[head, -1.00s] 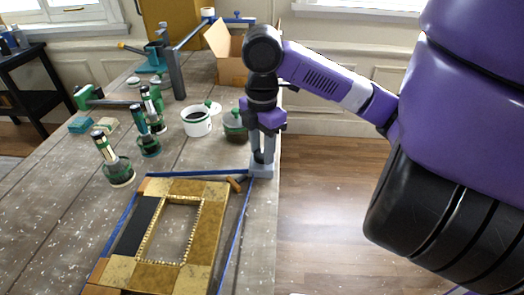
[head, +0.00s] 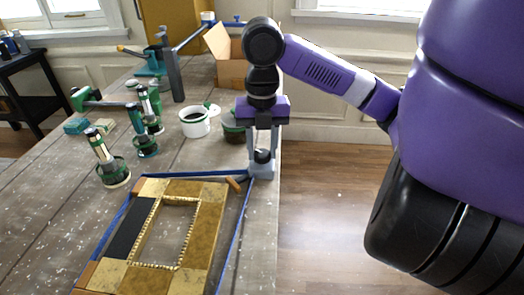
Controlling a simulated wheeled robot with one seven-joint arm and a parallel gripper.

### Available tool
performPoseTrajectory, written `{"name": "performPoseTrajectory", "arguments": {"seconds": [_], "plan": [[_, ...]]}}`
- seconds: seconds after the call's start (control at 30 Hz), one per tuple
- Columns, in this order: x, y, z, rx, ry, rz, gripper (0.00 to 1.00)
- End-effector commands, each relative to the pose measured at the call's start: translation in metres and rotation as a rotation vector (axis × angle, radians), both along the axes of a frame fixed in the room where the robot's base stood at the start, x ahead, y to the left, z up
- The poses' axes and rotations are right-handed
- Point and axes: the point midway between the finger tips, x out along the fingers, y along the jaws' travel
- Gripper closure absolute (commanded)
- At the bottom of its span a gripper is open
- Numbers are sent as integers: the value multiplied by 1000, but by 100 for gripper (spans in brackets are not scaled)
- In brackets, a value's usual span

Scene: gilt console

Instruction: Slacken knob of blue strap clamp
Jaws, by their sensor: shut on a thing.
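The blue strap (head: 234,236) runs around a gilt rectangular frame (head: 205,225) lying on the workbench. The strap meets the grey clamp body (head: 262,173) at the frame's far right corner, near the bench's right edge. A dark round knob (head: 263,156) sits on top of the clamp. My gripper (head: 263,157) points straight down over the clamp, its grey fingers to the left and right of the knob and shut on it. The exact finger contact is too small to make out.
A small wooden-handled tool (head: 233,184) lies just left of the clamp. A white pot (head: 195,122) and a green jar (head: 233,130) stand behind it. Brushes in jars (head: 113,170) stand to the left. A cardboard box (head: 230,62) is at the back.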

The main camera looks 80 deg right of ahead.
Motion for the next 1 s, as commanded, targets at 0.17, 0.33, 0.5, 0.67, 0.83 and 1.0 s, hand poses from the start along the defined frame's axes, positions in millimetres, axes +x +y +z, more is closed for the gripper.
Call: {"name": "performPoseTrajectory", "arguments": {"seconds": [0.17,0.33,0.5,0.67,0.83,1.0], "plan": [[0,-1,-1,-3,-1,166,100],[1,0,0,-2,-2,312,100],[1,-1,0,-3,-2,432,100],[1,-1,0,-3,-2,515,100],[1,-1,1,-3,-2,569,100],[1,0,1,-3,-2,592,100]]}}
